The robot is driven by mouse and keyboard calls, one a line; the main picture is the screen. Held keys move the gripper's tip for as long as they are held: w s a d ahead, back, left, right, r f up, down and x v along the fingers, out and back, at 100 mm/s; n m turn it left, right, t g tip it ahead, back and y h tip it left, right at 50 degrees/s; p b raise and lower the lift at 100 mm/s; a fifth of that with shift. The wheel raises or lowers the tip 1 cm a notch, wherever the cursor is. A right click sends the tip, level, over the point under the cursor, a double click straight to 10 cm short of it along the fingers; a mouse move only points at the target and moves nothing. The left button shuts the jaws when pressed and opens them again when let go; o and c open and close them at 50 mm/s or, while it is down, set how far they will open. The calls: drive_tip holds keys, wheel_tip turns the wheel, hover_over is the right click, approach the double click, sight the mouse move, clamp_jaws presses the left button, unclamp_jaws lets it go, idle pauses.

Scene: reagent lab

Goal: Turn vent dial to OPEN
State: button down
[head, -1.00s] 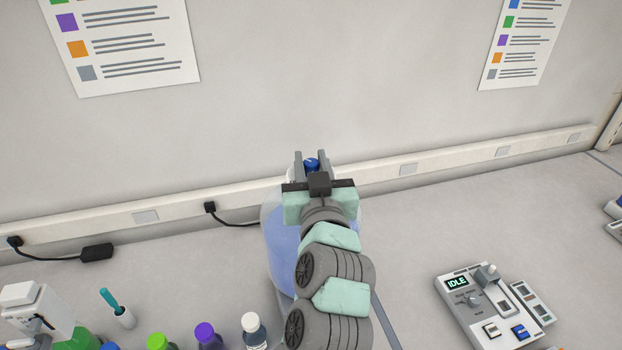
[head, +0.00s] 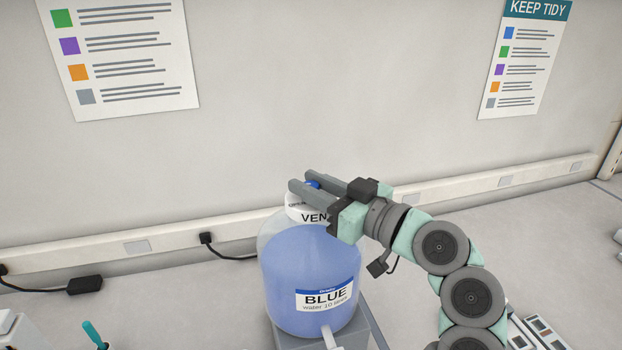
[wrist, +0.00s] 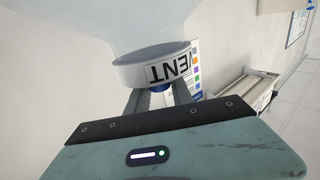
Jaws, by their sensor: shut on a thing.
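The blue vent dial (head: 313,184) sits on top of the white vent collar (head: 300,213) of a large carboy of blue liquid (head: 311,268) labelled BLUE. My gripper (head: 300,180) reaches in from the right, its fingers pointing left across the top, and is shut on the dial. The collar shows VEN and, near its left edge, small lettering that looks like OPEN, partly covered by a finger. In the wrist view a bit of the dial (wrist: 158,87) shows between the fingers, under the collar marked VENT (wrist: 152,68). The dial's pointer is hidden.
The carboy stands on a grey stand (head: 372,338) with its spigot (head: 328,335) toward me. A white wall rail (head: 470,190) runs behind. A black adapter (head: 85,285) with a cable lies left. The bench between adapter and carboy is clear.

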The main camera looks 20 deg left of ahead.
drive_tip(key=shift+n+g+y+p, duration=0.4)
drive_tip(key=shift+n+g+p, duration=0.6)
drive_tip(key=shift+g+p, duration=0.4)
drive_tip(key=shift+f+n+g, duration=0.1)
drive_tip(key=shift+n+g, duration=0.2)
drive_tip(key=shift+g, duration=0.3)
drive_tip(key=c, duration=1.1)
unclamp_jaws()
drive_tip(key=d, duration=0.7)
drive_tip(key=s+d, duration=0.1)
drive_tip(key=d, duration=0.2)
drive_tip(key=shift+s+d, duration=0.1)
drive_tip(key=shift+d, duration=0.3)
